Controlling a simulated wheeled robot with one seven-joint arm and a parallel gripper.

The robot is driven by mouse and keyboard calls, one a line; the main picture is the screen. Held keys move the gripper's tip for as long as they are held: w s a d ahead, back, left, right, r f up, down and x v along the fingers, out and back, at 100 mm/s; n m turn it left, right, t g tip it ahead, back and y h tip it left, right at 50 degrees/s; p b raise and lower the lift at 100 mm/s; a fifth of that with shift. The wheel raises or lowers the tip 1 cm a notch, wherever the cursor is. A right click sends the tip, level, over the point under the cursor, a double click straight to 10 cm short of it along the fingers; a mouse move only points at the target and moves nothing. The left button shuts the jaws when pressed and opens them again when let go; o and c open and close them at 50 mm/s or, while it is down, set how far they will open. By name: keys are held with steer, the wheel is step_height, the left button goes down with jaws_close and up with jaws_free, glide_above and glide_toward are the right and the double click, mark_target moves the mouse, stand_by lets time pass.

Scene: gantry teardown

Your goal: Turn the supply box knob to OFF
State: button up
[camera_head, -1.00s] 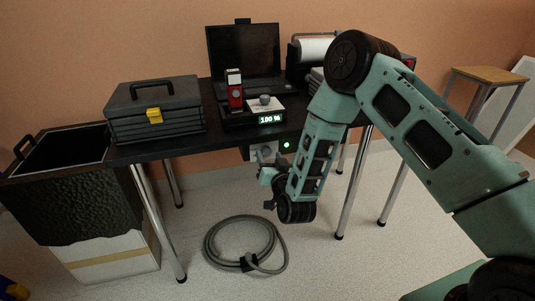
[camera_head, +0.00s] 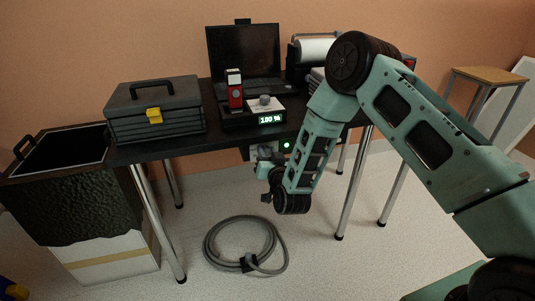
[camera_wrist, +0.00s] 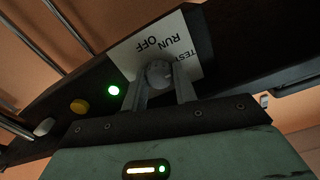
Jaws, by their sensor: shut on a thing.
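The supply box (camera_head: 256,155) hangs under the front edge of the black table, with a lit green light (camera_head: 287,145) on it. In the wrist view its face has a white label (camera_wrist: 195,55) reading OFF, RUN and TEST, seen upside down. The round grey knob (camera_wrist: 158,72) sits at the label's edge, between my two fingertips. My gripper (camera_wrist: 160,88) is shut on the knob, one finger on each side. Which word the knob points to cannot be told. In the head view my gripper (camera_head: 262,157) is at the box, and my wrist partly hides both.
In the wrist view a green light (camera_wrist: 114,90), a yellow button (camera_wrist: 79,106) and a pale button (camera_wrist: 43,127) lie left of the knob. A coiled grey cable (camera_head: 245,244) lies on the floor below. Table legs (camera_head: 354,185) stand near my arm.

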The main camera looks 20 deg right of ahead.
steer(key=shift+n, duration=0.3)
steer(key=n, duration=0.3)
steer(key=shift+a+n, duration=0.1)
steer(key=shift+n, duration=0.2)
steer(key=n, duration=0.4)
steer(key=shift+n, duration=0.3)
steer(key=n, duration=0.4)
steer(key=shift+a, duration=0.1)
steer(key=shift+n, duration=2.5)
steer(key=shift+f, duration=0.1)
steer(key=o, duration=1)
